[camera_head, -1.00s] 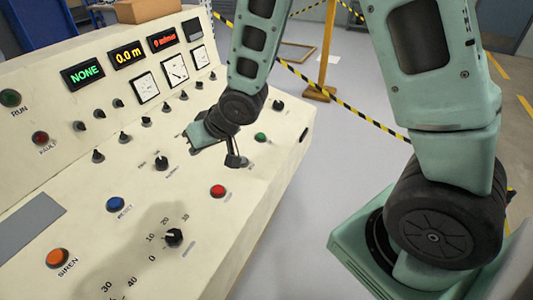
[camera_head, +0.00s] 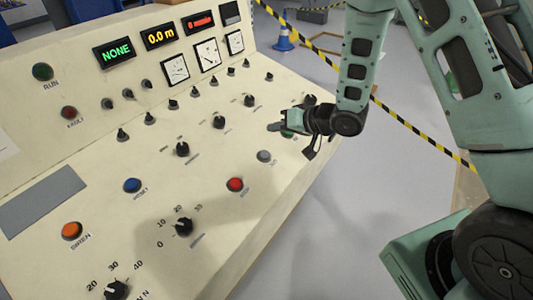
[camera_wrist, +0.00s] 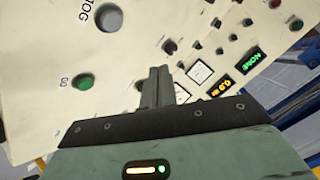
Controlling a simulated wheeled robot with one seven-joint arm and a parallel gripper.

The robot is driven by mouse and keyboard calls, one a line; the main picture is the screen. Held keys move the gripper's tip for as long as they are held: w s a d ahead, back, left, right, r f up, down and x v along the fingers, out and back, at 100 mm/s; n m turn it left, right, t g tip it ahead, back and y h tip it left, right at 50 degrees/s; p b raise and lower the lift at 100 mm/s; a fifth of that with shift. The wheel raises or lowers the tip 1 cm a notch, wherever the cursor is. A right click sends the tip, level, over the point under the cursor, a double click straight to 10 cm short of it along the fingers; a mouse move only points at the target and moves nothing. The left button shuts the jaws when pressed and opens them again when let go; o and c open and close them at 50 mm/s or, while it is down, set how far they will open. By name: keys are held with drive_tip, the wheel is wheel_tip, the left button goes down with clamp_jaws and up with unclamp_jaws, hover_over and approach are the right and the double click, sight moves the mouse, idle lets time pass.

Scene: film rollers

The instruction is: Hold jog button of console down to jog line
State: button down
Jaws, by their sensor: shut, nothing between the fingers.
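The console (camera_head: 90,205) has a sloped cream panel with many controls. The jog button (camera_head: 265,156) is a round grey button right of the red button. In the wrist view it is a grey disc (camera_wrist: 108,18) beside the letters "JOG", at the upper left. My gripper (camera_head: 272,127) is shut and empty over the right part of the panel, beyond the jog button in the head view. In the wrist view its fingertips (camera_wrist: 158,70) lie to the right of and below the jog button. I cannot tell its height above the panel.
A green button (camera_head: 288,132) is partly hidden by my gripper. A red button (camera_head: 235,185), blue button (camera_head: 132,186), orange siren button (camera_head: 72,231) and several black knobs are nearby. The display (camera_head: 115,52) reads NONE, another (camera_head: 159,37) 0.0 m. Striped tape (camera_head: 420,125) hangs behind.

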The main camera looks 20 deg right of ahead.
drive_tip(key=b, duration=0.7)
approach(261, 152)
drive_tip(key=shift+w+a+f, duration=0.25)
drive_tip(key=shift+w+a, duration=0.3)
drive_tip(key=shift+w, duration=0.1)
drive_tip(key=shift+w+a+f, duration=0.25)
drive_tip(key=shift+w+a, duration=0.35)
drive_tip(key=shift+w, duration=0.1)
drive_tip(key=shift+w+a+f, duration=0.25)
drive_tip(key=shift+w+a, duration=0.3)
drive_tip(key=shift+w, duration=0.1)
drive_tip(key=shift+w+f, duration=0.1)
drive_tip(key=shift+f, duration=0.3)
drive_tip(key=shift+a+f+b, duration=0.1)
drive_tip(key=shift+f+b, duration=0.3)
drive_tip(key=shift+f, duration=0.1)
idle(1.5)
idle(0.5)
drive_tip(key=shift+r+p, duration=0.8)
drive_tip(key=shift+r, duration=0.1)
drive_tip(key=shift+r, duration=0.1)
drive_tip(key=shift+s+d+r+p, duration=0.15)
drive_tip(key=shift+s+r+p, duration=0.05)
drive_tip(key=shift+r+p, duration=0.55)
drive_tip(key=shift+s+d+r+p, duration=0.15)
drive_tip(key=shift+r+p, duration=0.45)
drive_tip(key=shift+r, duration=0.25)
drive_tip(key=shift+s+d+r+p, duration=0.15)
drive_tip(key=shift+s+r+p, duration=0.05)
drive_tip(key=shift+r+p, duration=0.55)
